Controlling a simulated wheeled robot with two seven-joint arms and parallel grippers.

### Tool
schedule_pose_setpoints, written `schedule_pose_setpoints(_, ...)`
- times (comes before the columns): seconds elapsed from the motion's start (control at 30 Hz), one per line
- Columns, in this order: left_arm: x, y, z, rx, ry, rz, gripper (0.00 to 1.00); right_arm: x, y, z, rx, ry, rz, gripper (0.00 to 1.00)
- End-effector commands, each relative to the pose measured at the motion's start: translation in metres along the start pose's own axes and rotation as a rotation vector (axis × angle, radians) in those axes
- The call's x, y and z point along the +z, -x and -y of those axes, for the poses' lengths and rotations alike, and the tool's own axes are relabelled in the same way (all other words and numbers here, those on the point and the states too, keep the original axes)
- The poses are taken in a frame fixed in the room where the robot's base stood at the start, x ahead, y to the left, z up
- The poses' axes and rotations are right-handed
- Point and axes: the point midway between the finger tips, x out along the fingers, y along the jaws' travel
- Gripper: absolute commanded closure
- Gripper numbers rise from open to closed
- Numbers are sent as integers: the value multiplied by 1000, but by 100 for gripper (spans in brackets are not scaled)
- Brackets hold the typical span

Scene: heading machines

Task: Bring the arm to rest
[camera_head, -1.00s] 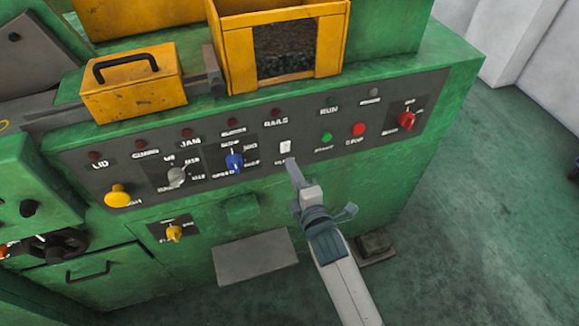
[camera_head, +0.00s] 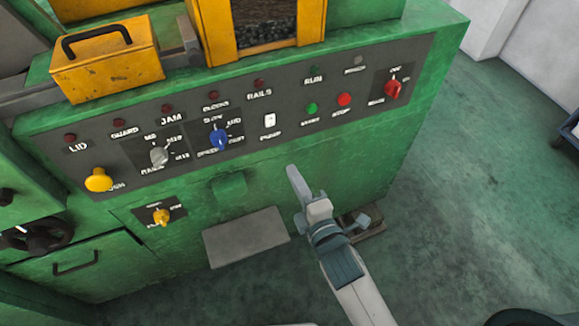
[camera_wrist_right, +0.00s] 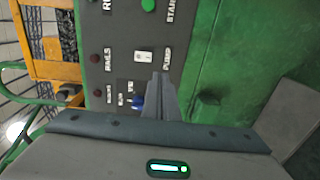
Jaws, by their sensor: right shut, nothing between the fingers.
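My right gripper (camera_head: 293,178) is shut and empty in the head view. It is in front of the green machine's face, below the dark control panel (camera_head: 350,65) and apart from it. In the right wrist view the closed fingers (camera_wrist_right: 158,95) point toward the panel, near the white pump switch (camera_wrist_right: 144,56). The pump switch also shows in the head view (camera_head: 270,119), above the fingertips. My left gripper is not in view.
The panel carries a blue knob (camera_head: 219,139), a grey knob (camera_head: 159,156), a red knob (camera_head: 392,89) and a yellow button (camera_head: 98,180). A grey plate (camera_head: 245,237) juts out left of my right gripper. Open floor (camera_head: 480,190) lies to the right.

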Motion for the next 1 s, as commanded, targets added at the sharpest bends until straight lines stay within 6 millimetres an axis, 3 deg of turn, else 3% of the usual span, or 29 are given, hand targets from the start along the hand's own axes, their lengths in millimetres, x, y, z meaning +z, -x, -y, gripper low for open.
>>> schedule_pose_setpoints(0.73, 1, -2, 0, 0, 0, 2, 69, 0, 6, 3, -4, -3, 0, 100)
schedule_pose_setpoints(0.87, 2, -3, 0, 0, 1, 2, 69, 1, 4, 20, -31, -27, 1, 100)
schedule_pose_setpoints(1.0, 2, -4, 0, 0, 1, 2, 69, 4, 0, 65, -105, -95, 7, 100)
